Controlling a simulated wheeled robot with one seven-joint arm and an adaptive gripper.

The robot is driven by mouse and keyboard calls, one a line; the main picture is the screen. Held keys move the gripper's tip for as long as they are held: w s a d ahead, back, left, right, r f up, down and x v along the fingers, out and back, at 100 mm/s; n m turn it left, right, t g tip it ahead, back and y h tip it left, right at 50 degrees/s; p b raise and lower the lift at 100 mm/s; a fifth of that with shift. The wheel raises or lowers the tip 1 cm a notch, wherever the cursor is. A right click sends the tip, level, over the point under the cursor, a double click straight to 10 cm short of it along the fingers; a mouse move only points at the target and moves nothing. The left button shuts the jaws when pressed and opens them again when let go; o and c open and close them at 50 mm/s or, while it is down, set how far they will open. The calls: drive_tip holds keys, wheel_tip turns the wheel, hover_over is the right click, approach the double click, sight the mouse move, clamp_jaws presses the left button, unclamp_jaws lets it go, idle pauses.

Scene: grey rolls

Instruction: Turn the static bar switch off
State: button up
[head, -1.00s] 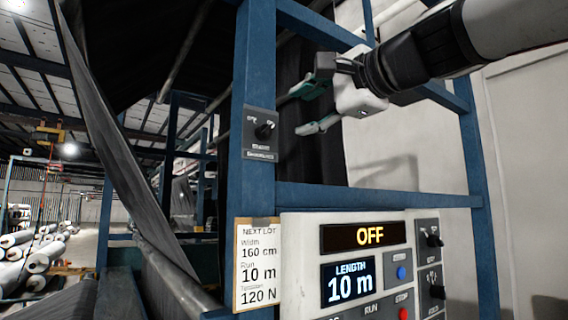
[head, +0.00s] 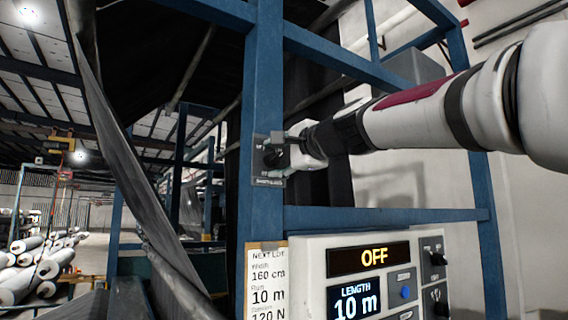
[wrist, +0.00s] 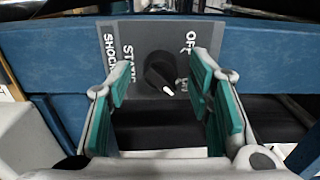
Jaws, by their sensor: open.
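The static bar switch is a black rotary knob (wrist: 158,70) with a white pointer mark, on a grey plate (wrist: 113,75) lettered STATIC, SHOCK and OFF. In the wrist view the pointer aims down and slightly right, away from OFF, beside a second label partly hidden by a finger. In the head view the plate (head: 275,181) is on the blue upright, its knob partly covered. My gripper (wrist: 160,82) is open, its teal-padded fingers on either side of the knob in the picture. I cannot tell whether they touch it. In the head view my gripper (head: 283,153) is at the plate.
A control panel (head: 315,260) with a yellow OFF display, a 10 m length screen and more knobs stands below right. A paper lot card (head: 267,285) hangs beside it. A blue crossbar (head: 390,216) runs under my arm. Dark fabric hangs behind the frame.

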clamp_jaws()
drive_tip(key=shift+w+f+n+b, duration=0.1)
drive_tip(key=shift+n+b, duration=0.2)
drive_tip(key=shift+b, duration=0.15)
drive_tip(key=n+b, duration=0.3)
drive_tip(key=shift+w+n, duration=0.1)
drive_tip(key=shift+n, duration=0.3)
drive_tip(key=n+b, duration=0.6)
drive_tip(key=n, duration=0.3)
drive_tip(key=shift+b, duration=0.4)
drive_tip(key=shift+n+b, duration=1)
drive_tip(key=shift+n, duration=1.3)
